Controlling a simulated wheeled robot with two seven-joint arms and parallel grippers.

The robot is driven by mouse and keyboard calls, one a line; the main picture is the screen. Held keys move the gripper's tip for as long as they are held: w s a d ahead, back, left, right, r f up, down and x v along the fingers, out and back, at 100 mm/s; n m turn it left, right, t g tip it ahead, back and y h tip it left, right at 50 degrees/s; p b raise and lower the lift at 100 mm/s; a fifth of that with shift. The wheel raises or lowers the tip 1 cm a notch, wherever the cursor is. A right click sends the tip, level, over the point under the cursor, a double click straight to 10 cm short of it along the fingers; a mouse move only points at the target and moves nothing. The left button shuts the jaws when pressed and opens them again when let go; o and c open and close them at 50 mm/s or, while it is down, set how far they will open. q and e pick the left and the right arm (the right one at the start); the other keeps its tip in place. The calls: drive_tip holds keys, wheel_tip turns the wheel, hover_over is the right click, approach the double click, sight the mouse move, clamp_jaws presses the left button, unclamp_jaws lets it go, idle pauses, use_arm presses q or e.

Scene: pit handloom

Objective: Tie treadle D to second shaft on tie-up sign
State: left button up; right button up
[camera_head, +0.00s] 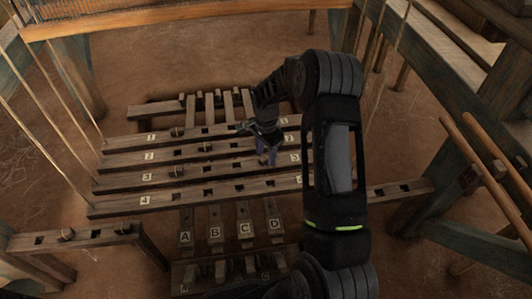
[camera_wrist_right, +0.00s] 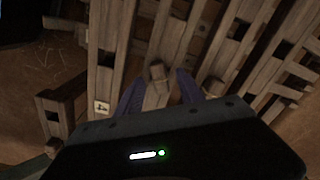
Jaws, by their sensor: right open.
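Several wooden shafts lie across the middle of the head view, with number plates at their left ends: shaft 1 (camera_head: 165,139), shaft 2 (camera_head: 185,154), shaft 3 (camera_head: 200,170) and shaft 4 (camera_head: 190,196). They have dark square holes and small pegs. Treadle D (camera_head: 275,226) is at the right of the lettered treadles below them. My right gripper (camera_head: 266,154) is over the right part of the shafts. In the wrist view its blue fingers (camera_wrist_right: 160,95) are open, with a wooden peg (camera_wrist_right: 157,72) showing between them; contact is unclear. The tie-up sign is not identifiable. My left gripper is not in view.
Treadles A (camera_head: 185,238), B (camera_head: 215,233) and C (camera_head: 245,229) stand left of D. A short wooden rail (camera_head: 85,236) is at lower left. Cords hang at both sides. Loom posts flank the shafts.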

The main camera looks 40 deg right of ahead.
drive_tip(key=shift+r+p, duration=1.35)
drive_tip(key=shift+r, duration=2.55)
drive_tip(key=shift+r, duration=0.1)
wheel_tip(320, 180, up, 7)
drive_tip(key=p, duration=0.6)
hover_over(266, 157)
